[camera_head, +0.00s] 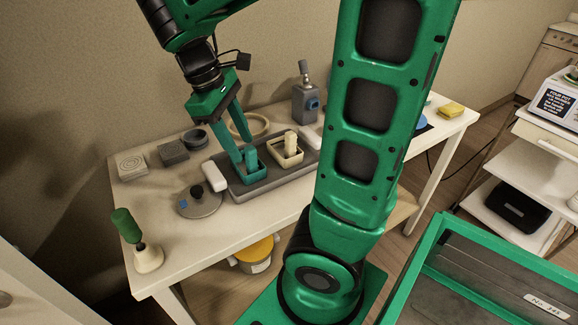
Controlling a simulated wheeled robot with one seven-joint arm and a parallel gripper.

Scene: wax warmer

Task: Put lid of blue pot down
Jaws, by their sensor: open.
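A round grey lid (205,206) with a black knob and a small blue mark lies on the white table, left of the grey warmer base (240,194). The blue-teal square pot (262,176) sits in the left part of the base, with its top uncovered and a teal upright piece (251,157) standing in it. My gripper (245,155) points down at this pot with its green fingers apart, close to the teal piece. Whether a finger touches the piece or the pot cannot be told. The lid is apart from my gripper.
A cream pot (288,160) with a cream piece stands right of the blue pot. A white block (214,175) is by the base's left end. A green-handled tool (126,226) stands front left. A grey bottle (305,103) is behind. The table's front left is mostly clear.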

